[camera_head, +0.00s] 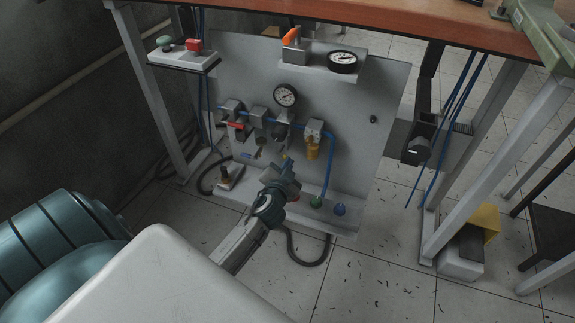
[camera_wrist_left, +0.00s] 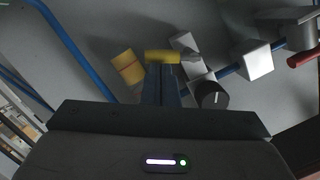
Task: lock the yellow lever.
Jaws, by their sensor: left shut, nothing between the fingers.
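The yellow lever (camera_wrist_left: 163,57) shows in the left wrist view as a short yellow bar just beyond my fingertips. In the head view a small yellow spot (camera_head: 285,157) shows at the tip of my left gripper (camera_head: 284,168), in front of the grey panel. My left gripper (camera_wrist_left: 163,82) is shut and empty, its fingers pointing at the bar. Whether the fingertips touch it, I cannot tell. My gripper hides part of the panel behind it. My right gripper is not in view.
The grey panel (camera_head: 350,110) carries a pressure gauge (camera_head: 285,96), a red lever (camera_head: 235,125), an amber bowl (camera_head: 313,150) and blue tubing. Green (camera_head: 316,201) and blue (camera_head: 340,209) knobs sit on its lower ledge. The table (camera_head: 400,25) overhangs it.

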